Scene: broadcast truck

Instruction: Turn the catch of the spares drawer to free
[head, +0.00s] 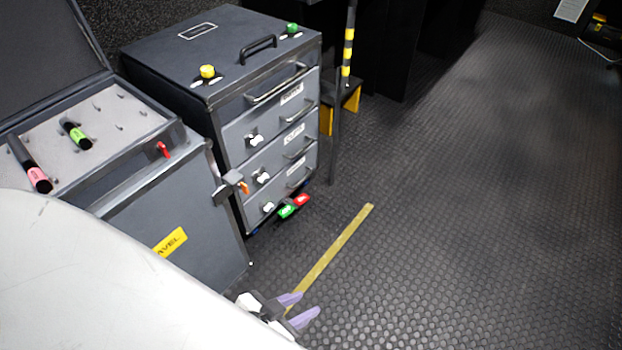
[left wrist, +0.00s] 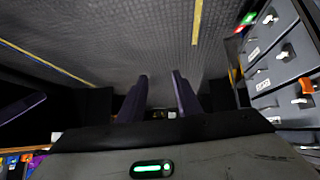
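The dark grey drawer cabinet (head: 225,110) stands left of centre in the head view. It has several fronts with bar handles and pale labels too small to read, so I cannot tell which is the spares drawer. White turn catches show on the upper (head: 256,139), middle (head: 262,178) and lower (head: 267,208) fronts. The left wrist view shows catches at right, one with an orange mark beside it (left wrist: 306,86). My left gripper (head: 304,307) is open and empty, low over the floor in front of the cabinet, apart from every catch.
A grey case (head: 150,215) with an open foam-lined top stands left of the cabinet. A black-and-yellow pole (head: 347,60) stands right of it. Green and red pieces (head: 288,211) sit at its foot. Yellow tape (head: 335,250) marks the floor, which is clear to the right.

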